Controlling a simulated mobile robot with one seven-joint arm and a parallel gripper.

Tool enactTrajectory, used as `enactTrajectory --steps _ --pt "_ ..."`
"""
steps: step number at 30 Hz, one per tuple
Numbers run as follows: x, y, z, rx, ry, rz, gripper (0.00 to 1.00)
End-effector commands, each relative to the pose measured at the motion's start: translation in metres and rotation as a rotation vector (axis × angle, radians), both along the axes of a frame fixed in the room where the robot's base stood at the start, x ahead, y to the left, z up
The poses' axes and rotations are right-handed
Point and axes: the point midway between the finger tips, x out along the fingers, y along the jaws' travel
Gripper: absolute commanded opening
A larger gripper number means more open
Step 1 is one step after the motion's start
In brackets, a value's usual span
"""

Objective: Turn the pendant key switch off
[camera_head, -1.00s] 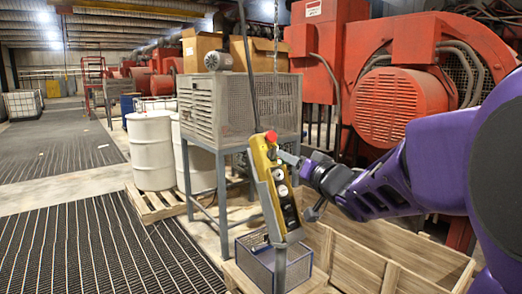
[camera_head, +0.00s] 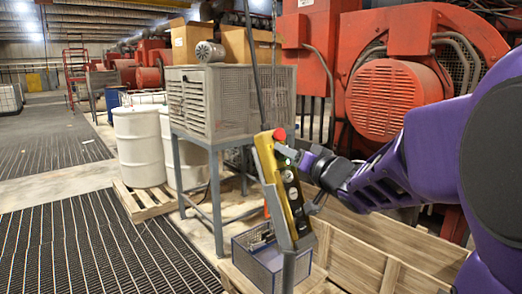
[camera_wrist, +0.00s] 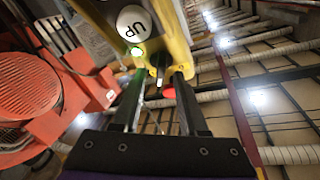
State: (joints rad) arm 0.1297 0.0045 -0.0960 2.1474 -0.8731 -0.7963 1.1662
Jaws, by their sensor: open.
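The yellow pendant (camera_head: 268,170) hangs tilted, with a red button (camera_head: 279,134) at its top and round dark and pale buttons down its face. My gripper (camera_head: 288,152) is at its upper end, reaching in from the right. In the wrist view the pendant (camera_wrist: 178,45) shows a white UP button (camera_wrist: 134,23) and a small green-lit spot. My open fingers (camera_wrist: 160,82) reach its end, one on each side of a small dark part, which looks like the key switch (camera_wrist: 160,68). I cannot tell whether the fingers touch it. The red button shows beyond, between the fingers.
A wooden crate (camera_head: 345,250) stands beneath my arm. A grey caged unit on a stand (camera_head: 225,105) is behind, with white drums (camera_head: 138,150) to the left.

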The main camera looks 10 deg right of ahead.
Motion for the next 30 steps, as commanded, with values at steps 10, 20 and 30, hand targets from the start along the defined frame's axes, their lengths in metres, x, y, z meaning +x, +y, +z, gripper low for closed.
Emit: enactTrajectory --steps 10,20,30 --pt "-0.0005 -0.0008 0.0 0.0 0.0 0.0 0.42" --pt "-0.0004 -0.0007 0.0001 0.0 0.0 0.0 0.0" --pt "-0.0003 -0.0008 -0.0001 -0.006 -0.004 0.003 0.0"
